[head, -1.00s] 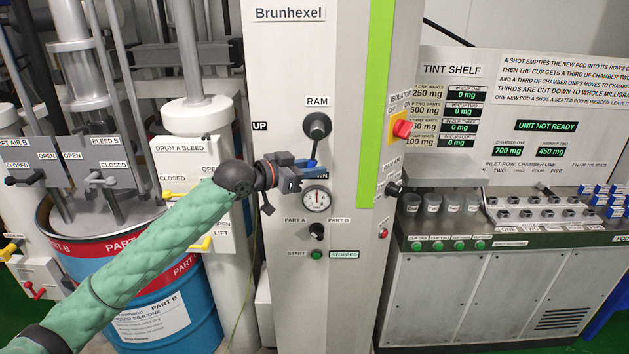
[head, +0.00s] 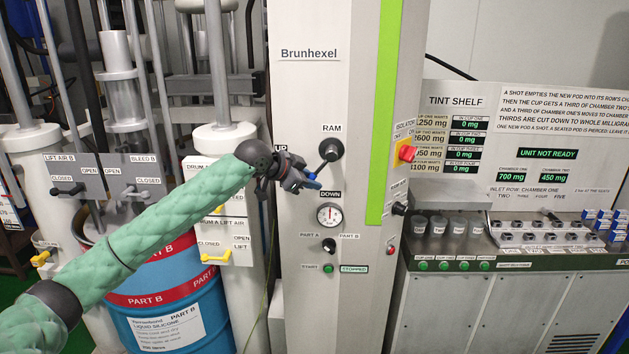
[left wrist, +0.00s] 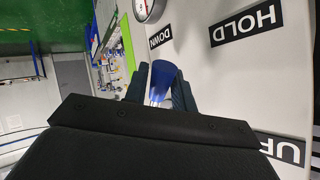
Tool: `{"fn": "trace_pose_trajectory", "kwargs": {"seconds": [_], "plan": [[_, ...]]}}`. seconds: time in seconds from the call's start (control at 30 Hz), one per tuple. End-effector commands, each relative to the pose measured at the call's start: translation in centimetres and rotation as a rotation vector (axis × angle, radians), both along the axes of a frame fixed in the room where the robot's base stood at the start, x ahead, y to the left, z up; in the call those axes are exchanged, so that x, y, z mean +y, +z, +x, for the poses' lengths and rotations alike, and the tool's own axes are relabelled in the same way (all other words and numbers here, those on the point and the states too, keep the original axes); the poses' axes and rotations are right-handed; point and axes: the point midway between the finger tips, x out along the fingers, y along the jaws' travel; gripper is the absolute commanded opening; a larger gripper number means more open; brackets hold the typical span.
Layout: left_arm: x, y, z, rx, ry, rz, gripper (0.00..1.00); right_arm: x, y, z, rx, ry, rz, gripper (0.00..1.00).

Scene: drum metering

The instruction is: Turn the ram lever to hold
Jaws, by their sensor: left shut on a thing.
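The ram lever's black hub (head: 330,150) sits on the grey Brunhexel column under the RAM label (head: 331,128). Its arm slants down and left to a blue grip (head: 312,185). My left gripper (head: 302,181) is shut on this grip, which shows between the two fingers in the left wrist view (left wrist: 164,80). The lever lies between DOWN (head: 329,194) and the left side of its dial. The HOLD label (left wrist: 245,22) shows in the left wrist view but is hidden behind my gripper in the head view. The UP label (head: 281,149) is partly covered. My right gripper is not in view.
Below the lever are a round gauge (head: 329,214), a PART A/PART B selector (head: 328,246) and a START button (head: 328,268). A red isolator (head: 406,152) is on the column's right side. Drum valves and a blue drum (head: 165,290) stand left.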

Motion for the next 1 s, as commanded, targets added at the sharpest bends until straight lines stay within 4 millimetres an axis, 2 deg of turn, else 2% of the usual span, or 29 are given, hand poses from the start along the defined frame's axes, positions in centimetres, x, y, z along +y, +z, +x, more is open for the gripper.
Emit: {"fn": "trace_pose_trajectory", "kwargs": {"seconds": [0.03, 0.3, 0.77, 0.8, 0.87, 0.9, 1.0], "plan": [[0.2, 0.6, 0.1, -0.003, 0.000, 0.019, 0.00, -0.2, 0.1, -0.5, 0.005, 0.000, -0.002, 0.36], [0.6, 0.7, 0.0, -0.002, 0.002, 0.089, 0.00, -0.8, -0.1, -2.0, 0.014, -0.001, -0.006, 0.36], [0.7, 0.7, 0.0, -0.002, 0.001, 0.099, 0.00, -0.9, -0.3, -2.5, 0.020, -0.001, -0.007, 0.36], [0.7, 0.7, 0.0, -0.002, 0.001, 0.099, 0.32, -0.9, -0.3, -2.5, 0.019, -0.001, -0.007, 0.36], [0.7, 0.7, 0.0, -0.002, 0.001, 0.099, 0.44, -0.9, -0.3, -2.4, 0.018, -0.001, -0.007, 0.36], [0.7, 0.7, 0.0, -0.002, 0.001, 0.099, 0.46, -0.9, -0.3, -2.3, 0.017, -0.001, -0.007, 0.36], [0.7, 0.6, 0.0, -0.001, 0.000, 0.100, 0.46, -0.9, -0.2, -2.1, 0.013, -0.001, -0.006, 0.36]]}}
